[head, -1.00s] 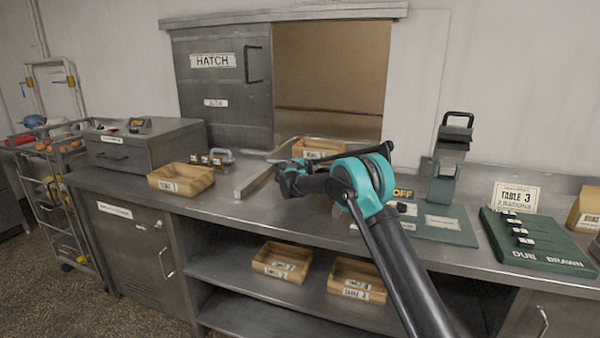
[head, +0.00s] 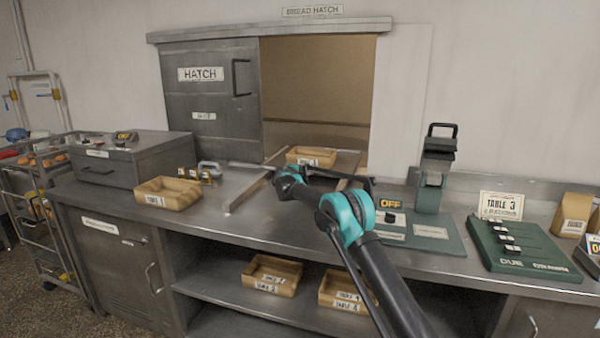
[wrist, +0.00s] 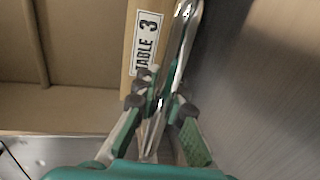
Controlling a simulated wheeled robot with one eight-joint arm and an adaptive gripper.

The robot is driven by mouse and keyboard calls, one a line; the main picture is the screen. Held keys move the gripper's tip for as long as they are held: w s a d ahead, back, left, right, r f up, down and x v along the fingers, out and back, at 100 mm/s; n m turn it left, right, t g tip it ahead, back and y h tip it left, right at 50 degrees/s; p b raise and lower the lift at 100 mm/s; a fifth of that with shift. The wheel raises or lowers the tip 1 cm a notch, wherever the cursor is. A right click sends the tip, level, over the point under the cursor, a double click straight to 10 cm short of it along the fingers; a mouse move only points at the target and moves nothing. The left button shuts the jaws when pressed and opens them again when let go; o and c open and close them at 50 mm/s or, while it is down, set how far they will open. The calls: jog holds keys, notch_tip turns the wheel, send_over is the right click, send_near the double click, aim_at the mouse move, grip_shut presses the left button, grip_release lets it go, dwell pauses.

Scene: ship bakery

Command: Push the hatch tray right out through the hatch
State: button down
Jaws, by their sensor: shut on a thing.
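The hatch tray (head: 311,157) is a small wooden tray with a white label, on the counter at the open hatch (head: 315,90). In the wrist view its wooden side (wrist: 128,60) carries a "TABLE 3" label. My gripper (head: 283,180) is over the counter in front of the tray and slightly left of it. In the wrist view my gripper (wrist: 160,100) is shut on a shiny metal piece (wrist: 185,40) running close beside the tray's labelled side. What the whole piece is, and whether it touches the tray, I cannot tell.
A metal guide bar (head: 248,190) lies left of the tray. The sliding hatch door (head: 205,130) covers the left side. Another wooden tray (head: 168,193) stands on the counter at left. A green scale-like device (head: 432,190) and a green board (head: 520,250) stand right.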

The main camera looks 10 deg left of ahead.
jog(key=c, duration=1.6)
grip_release()
jog(key=shift+w+d, duration=0.1)
jog(key=v, duration=1.2)
